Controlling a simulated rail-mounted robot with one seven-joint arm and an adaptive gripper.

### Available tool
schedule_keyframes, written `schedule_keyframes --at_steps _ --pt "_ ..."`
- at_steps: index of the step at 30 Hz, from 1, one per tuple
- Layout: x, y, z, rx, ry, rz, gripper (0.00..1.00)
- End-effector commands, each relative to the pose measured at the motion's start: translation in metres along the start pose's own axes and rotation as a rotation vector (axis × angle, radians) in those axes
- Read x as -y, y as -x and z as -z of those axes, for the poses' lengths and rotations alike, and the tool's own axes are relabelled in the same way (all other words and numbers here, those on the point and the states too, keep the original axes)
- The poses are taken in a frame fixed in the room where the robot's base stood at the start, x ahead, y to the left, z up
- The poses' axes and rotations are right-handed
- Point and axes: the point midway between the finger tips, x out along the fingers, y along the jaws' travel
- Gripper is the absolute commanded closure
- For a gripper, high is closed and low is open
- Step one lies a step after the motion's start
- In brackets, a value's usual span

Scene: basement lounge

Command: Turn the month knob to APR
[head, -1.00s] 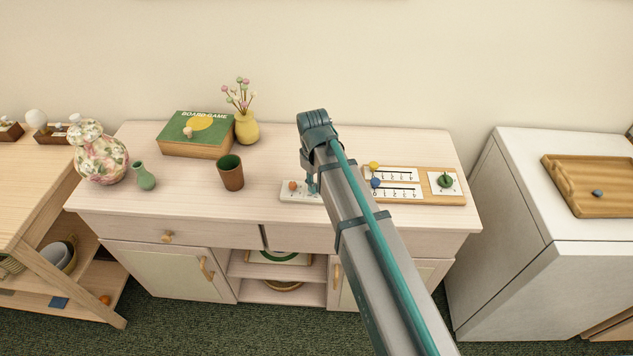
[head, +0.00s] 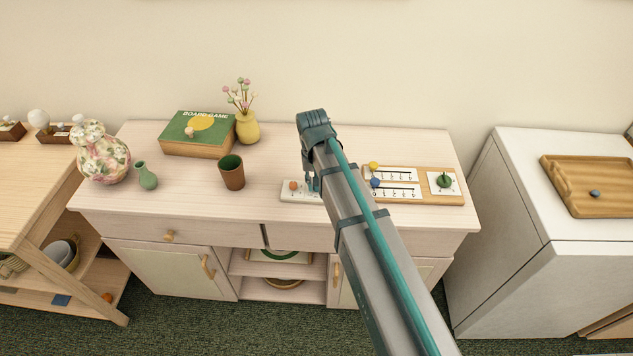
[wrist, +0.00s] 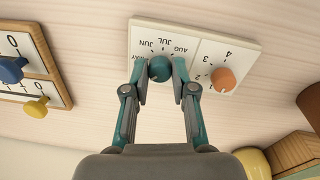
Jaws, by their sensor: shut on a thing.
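The white dial panel (head: 300,197) lies on the cabinet top, partly hidden by my arm in the head view. In the wrist view the panel (wrist: 195,41) appears upside down, with JUN, JUL and AUG readable, a partly covered label beside JUN, and numbers on its other half. The teal month knob (wrist: 160,68) sits between my fingertips. My gripper (wrist: 160,72) is shut on it, one finger on each side. Which month the knob points to cannot be told. An orange knob (wrist: 223,80) stands beside the numbers, clear of the fingers; it also shows in the head view (head: 293,185).
A slider board with a yellow knob (head: 373,166), a blue knob (head: 376,183) and a green knob (head: 444,180) is right of my arm. A brown cup (head: 232,173), green bud vase (head: 147,176), board game box (head: 197,140) and yellow vase (head: 247,127) stand left.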

Motion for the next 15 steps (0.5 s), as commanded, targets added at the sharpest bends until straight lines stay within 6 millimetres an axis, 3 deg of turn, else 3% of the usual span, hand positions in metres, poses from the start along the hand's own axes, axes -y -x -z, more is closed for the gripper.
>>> schedule_keyframes --at_steps 13,14,15 --pt "0.0 0.0001 0.0001 0.0 -0.014 0.0 1.0" --pt "0.0 0.0001 0.0001 0.0 -0.014 0.0 0.73" --pt "0.0 0.0001 0.0001 0.0 -0.014 0.0 0.66"
